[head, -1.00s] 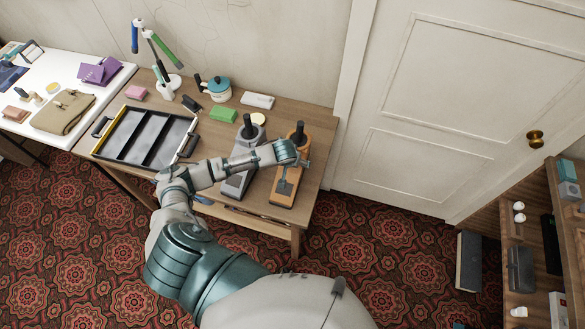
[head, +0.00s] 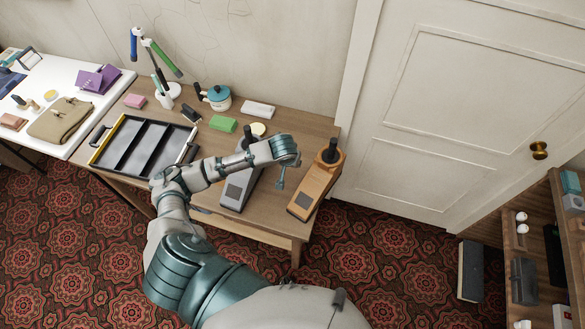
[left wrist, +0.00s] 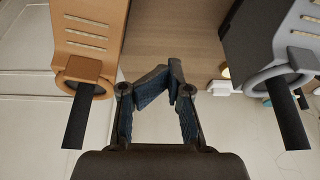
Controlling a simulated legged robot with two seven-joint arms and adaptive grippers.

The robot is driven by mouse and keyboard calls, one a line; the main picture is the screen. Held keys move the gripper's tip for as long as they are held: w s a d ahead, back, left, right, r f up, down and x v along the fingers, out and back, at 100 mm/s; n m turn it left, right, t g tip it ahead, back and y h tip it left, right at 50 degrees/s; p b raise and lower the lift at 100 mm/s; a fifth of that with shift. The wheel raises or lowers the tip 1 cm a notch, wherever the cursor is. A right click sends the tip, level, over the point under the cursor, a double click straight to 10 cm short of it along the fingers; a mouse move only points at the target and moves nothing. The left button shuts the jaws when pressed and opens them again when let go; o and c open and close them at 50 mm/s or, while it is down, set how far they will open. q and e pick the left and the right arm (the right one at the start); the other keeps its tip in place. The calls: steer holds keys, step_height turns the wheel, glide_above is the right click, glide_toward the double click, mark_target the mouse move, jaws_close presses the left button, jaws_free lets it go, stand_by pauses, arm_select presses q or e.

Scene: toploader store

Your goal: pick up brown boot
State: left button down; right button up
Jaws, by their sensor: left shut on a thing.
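The brown boot (head: 316,181) is an orange-brown upright-backed body with a black handle, at the right end of the wooden table, turned at a slant near the table's edge. My left gripper (head: 279,184) is between it and a similar grey boot (head: 238,188). In the left wrist view the brown boot (left wrist: 88,35) is at the left and the grey boot (left wrist: 280,35) at the right, both outside the fingers. My right gripper is out of view.
A black tray (head: 106,141) lies left on the wooden table. A teal-lidded pot (head: 217,97), a green block (head: 223,124) and a white block (head: 258,109) stand behind. A white table (head: 62,89) adjoins at left; a shelf (head: 565,215) stands at right.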

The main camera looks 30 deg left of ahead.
arm_select(q)
steer(key=shift+w+d+r, duration=0.1)
steer(key=shift+d+r, duration=0.1)
steer(key=shift+r, duration=0.05)
steer(key=c, duration=1)
jaws_free()
steer(key=o, duration=0.6)
steer(key=shift+a, duration=0.1)
